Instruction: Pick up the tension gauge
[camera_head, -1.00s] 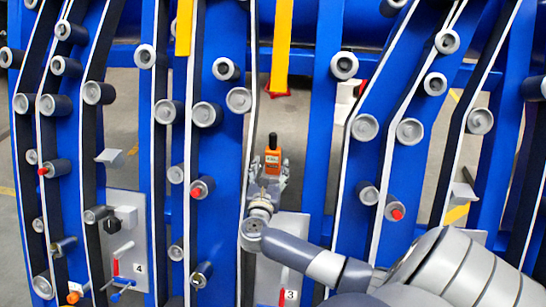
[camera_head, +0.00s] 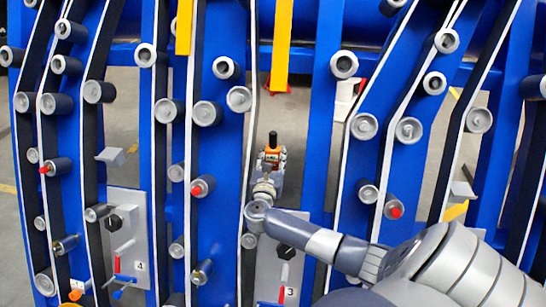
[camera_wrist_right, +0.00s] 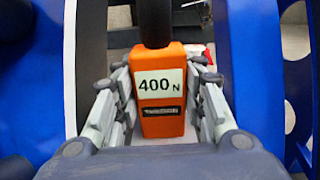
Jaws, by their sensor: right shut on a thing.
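The tension gauge (camera_head: 271,155) is a small orange block with a dark stem on top. In the right wrist view the gauge (camera_wrist_right: 161,92) stands upright between the fingers, with a white label reading 400 N. My right gripper (camera_head: 270,165) is shut on the gauge, and its fingers (camera_wrist_right: 160,110) lie along both of its sides. My left gripper is not in view.
Blue frame posts (camera_head: 219,140) with belts and many grey rollers (camera_head: 239,99) stand on both sides of my right arm. Yellow bars (camera_head: 281,45) hang above. A panel marked 3 (camera_head: 283,262) with levers is below the gripper, and a panel marked 4 (camera_head: 130,235) is to the left.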

